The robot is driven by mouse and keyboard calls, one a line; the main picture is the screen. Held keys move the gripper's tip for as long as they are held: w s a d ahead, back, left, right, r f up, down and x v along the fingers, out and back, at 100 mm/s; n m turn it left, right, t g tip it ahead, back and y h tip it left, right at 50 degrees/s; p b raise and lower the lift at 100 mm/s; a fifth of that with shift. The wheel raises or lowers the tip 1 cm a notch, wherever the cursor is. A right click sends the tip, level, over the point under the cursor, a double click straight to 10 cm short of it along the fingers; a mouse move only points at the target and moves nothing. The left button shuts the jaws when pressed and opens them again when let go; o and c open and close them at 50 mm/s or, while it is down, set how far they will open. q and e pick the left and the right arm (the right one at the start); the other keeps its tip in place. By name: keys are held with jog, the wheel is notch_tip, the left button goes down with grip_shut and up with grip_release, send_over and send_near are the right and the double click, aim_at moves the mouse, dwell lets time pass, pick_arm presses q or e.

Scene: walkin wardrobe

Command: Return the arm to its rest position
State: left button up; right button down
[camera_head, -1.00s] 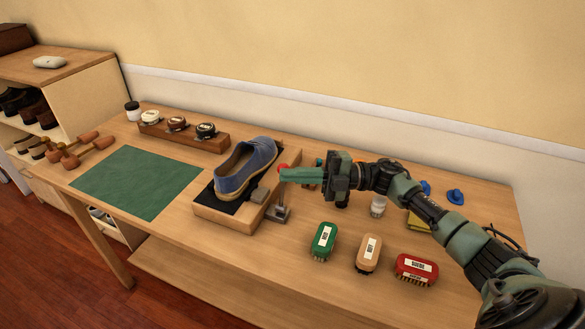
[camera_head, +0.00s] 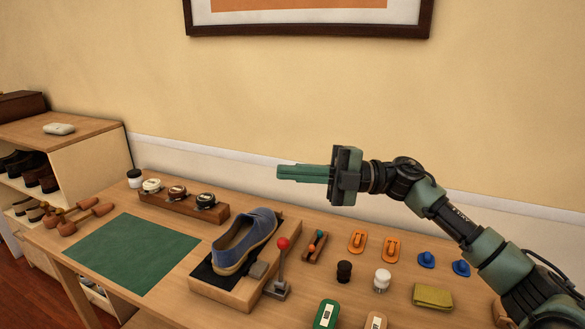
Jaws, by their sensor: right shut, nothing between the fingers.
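My right gripper (camera_head: 282,173) is raised above the table, in front of the cream wall, with its fingers pointing left. Its green fingers are shut together with nothing between them. Its arm comes in from the lower right and is bent at the elbow. A lever with a red knob (camera_head: 283,243) stands below the gripper, apart from it, at the right side of a wooden shoe stand (camera_head: 222,292). A blue shoe (camera_head: 246,241) sits on the stand. My left gripper is not in view.
The wooden table (camera_head: 185,292) holds a green mat (camera_head: 122,254), a rack of polish jars (camera_head: 184,206), brushes (camera_head: 326,314) and small bottles (camera_head: 382,279). A shelf with shoes (camera_head: 90,134) stands at left. A framed picture (camera_head: 308,20) hangs above. The air around the gripper is clear.

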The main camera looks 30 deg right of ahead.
jog(key=shift+r, duration=0.55)
